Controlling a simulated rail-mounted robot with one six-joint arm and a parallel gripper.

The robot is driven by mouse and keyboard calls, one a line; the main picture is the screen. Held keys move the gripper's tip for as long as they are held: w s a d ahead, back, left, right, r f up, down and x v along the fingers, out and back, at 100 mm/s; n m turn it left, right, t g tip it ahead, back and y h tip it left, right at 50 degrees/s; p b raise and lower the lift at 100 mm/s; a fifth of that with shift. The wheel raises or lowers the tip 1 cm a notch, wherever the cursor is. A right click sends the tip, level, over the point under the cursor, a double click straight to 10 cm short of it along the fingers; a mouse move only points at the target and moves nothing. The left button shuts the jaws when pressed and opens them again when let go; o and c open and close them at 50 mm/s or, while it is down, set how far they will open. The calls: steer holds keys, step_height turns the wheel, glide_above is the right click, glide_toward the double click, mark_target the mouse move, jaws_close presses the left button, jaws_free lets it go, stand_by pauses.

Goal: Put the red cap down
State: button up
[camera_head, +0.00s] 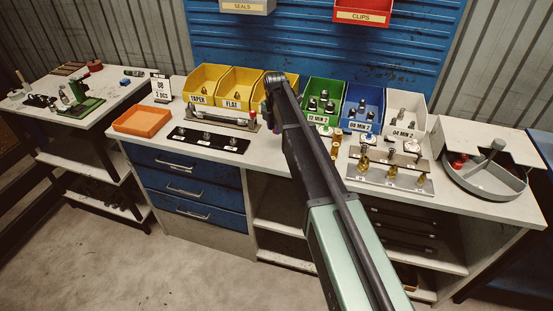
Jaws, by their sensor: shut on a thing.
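My arm reaches up over the bench, and its dark wrist bends down near the yellow bins. My gripper (268,112) is small and partly hidden by the wrist, low over the back of the bench. A small red cap (252,114) shows at its left side, by the right end of a metal hose cradle (218,119). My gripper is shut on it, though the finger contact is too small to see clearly. I cannot tell whether the cap touches the hose end or the cradle. More red caps (459,161) lie in the round grey tray (488,181) at the right.
Yellow bins (205,84), a green bin (322,100), a blue bin (362,107) and a white bin (404,113) line the back. An orange tray (142,120) and black fitting strip (208,139) lie left. A metal fixture (390,178) stands right of my arm.

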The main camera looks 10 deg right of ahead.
mark_target(275, 148)
step_height(275, 148, down, 8)
steer(key=b, duration=0.5)
steer(key=shift+b, duration=0.3)
steer(key=shift+r, duration=0.3)
steer(key=shift+f, duration=0.15)
steer(key=o, duration=0.9)
